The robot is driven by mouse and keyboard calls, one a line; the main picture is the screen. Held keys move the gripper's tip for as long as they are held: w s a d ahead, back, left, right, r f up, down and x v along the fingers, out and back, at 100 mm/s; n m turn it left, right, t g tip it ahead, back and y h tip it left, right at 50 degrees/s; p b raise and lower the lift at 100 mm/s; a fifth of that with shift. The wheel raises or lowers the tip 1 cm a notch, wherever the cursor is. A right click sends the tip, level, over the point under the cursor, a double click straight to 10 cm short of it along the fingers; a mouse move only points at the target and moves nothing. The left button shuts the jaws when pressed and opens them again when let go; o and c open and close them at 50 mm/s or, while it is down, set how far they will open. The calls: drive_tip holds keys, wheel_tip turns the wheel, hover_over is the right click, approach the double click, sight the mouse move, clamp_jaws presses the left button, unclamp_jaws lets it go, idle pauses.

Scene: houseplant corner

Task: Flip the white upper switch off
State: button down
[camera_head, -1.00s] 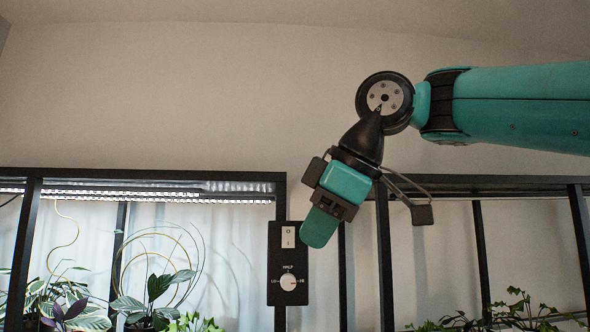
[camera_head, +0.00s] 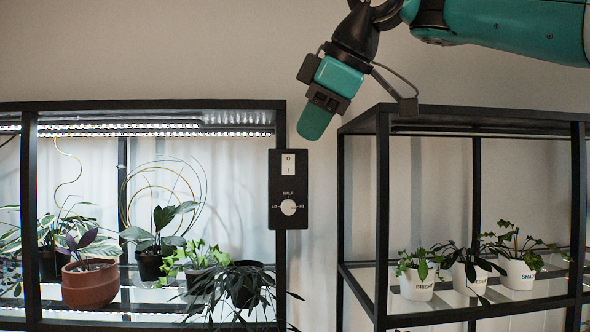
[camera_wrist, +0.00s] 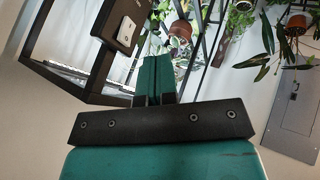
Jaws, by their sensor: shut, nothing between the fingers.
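A black control panel (camera_head: 273,190) is fixed to the post at the right end of the left shelf. Its white upper switch (camera_head: 288,164) is a rocker marked O at the top and I at the bottom; which side is pressed is too small to tell. Below it is a round white knob (camera_head: 288,207) with a HALF mark above. My gripper (camera_head: 314,124) is shut and empty, its green fingers pointing down, just above and right of the switch. In the wrist view the shut fingers (camera_wrist: 154,78) show, with the white switch (camera_wrist: 126,31) to their upper left.
The left shelf (camera_head: 32,230) holds several potted plants under lit strips (camera_head: 160,130). The right shelf (camera_head: 381,215) holds white pots (camera_head: 417,286). A gap of bare wall lies between the shelves. The wrist view shows a grey wall cabinet (camera_wrist: 296,112) at right.

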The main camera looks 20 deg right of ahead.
sight(294, 151)
drive_tip(key=shift+w+f, duration=0.6)
drive_tip(key=shift+w, duration=0.55)
drive_tip(key=shift+w+f, duration=0.55)
drive_tip(key=shift+w, duration=0.55)
drive_tip(key=shift+w+f, duration=0.6)
drive_tip(key=shift+w, duration=0.55)
